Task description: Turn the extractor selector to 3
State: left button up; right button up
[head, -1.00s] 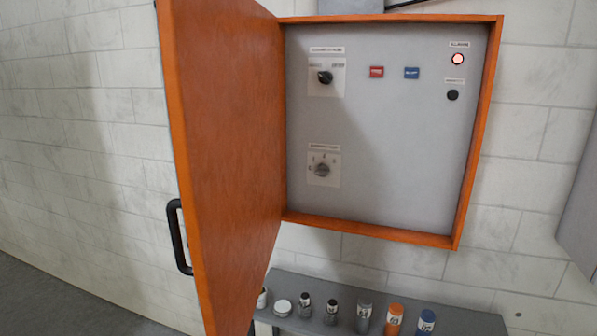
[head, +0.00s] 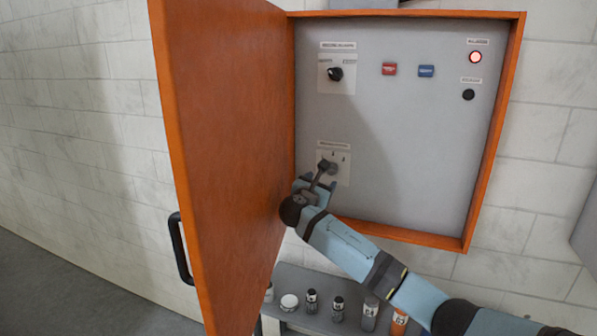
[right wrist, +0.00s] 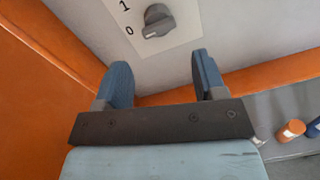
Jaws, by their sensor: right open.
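The extractor selector is a grey rotary knob (right wrist: 157,21) on a white plate (head: 343,172), low on the panel inside the open orange cabinet. In the right wrist view the labels "1" and "0" show to its left, and a pale mark on the knob lies at its lower left, toward the "0" side. The 3 label is out of that view. My right gripper (right wrist: 160,76) is open and empty, its fingers below the knob in that view, one to each side. In the head view the gripper partly covers the plate. My left gripper is not in view.
The orange cabinet door (head: 222,150) stands open left of my right arm. Above are another black selector (head: 335,74), a red button (head: 389,69), a blue button (head: 426,71) and a lit red lamp (head: 475,57). Several small containers stand on a grey shelf (head: 300,271) below.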

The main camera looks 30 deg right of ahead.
aim_at(329, 172)
jog(key=x, duration=0.2)
jog(key=p+x, duration=0.1)
jog(key=x, duration=0.1)
jog(key=r+x, duration=0.1)
jog(key=x, duration=0.1)
jog(key=shift+w+d+p, duration=0.15)
jog(key=shift+d+p, duration=0.15)
jog(key=shift+p, duration=0.1)
jog(key=shift+w+d, duration=0.3)
jog(key=shift+d, duration=0.1)
jog(key=shift+f, duration=0.1)
jog(key=c, duration=0.7)
